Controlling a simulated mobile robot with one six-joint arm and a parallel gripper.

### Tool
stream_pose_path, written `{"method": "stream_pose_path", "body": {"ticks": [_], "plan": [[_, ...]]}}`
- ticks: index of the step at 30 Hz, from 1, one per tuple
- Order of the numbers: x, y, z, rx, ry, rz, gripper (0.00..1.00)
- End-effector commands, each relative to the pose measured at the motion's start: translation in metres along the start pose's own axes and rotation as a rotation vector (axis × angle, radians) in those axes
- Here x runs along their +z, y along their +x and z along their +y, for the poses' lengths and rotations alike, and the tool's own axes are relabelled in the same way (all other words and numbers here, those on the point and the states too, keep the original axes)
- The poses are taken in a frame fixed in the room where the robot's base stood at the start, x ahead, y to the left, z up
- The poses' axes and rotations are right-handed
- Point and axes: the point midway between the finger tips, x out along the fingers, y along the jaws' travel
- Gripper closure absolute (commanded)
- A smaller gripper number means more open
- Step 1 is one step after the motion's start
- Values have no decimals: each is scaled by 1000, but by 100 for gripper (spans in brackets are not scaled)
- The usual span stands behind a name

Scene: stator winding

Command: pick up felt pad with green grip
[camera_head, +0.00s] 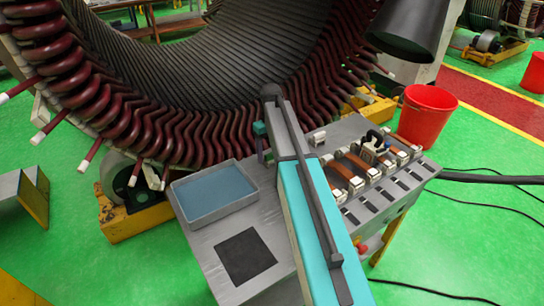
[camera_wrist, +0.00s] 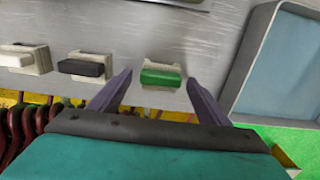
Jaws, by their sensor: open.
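The felt pad with green grip (camera_wrist: 161,76) sits on the metal table (camera_wrist: 215,45) close to its edge in the wrist view. It has a pale body with a green block on its front. My gripper (camera_wrist: 159,78) is open and empty, with one purple finger on each side of the pad in the picture. Gaps show between the pad and both fingers; I cannot tell the height difference. In the head view my gripper (camera_head: 262,148) is small, over the table's far edge near the stator. I cannot make out the green pad there.
Left of the pad are one with a black grip (camera_wrist: 86,66) and one with a white grip (camera_wrist: 25,58). A blue-lined tray (camera_head: 213,192) and dark mat (camera_head: 245,256) lie on the table. The stator (camera_head: 180,130) rises behind. A red bucket (camera_head: 427,115) stands right.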

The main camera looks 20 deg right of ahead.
Motion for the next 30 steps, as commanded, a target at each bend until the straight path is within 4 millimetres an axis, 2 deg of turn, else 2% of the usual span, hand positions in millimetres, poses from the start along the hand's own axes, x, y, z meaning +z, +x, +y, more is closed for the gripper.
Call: {"method": "stream_pose_path", "body": {"ticks": [9, 25, 26, 30], "plan": [[0, 20, -1, 0, -1, -1, 30], [0, 20, -1, 0, -1, 0, 30], [0, 20, -1, 0, -1, 0, 31], [0, 20, -1, 0, -1, 0, 55]]}}
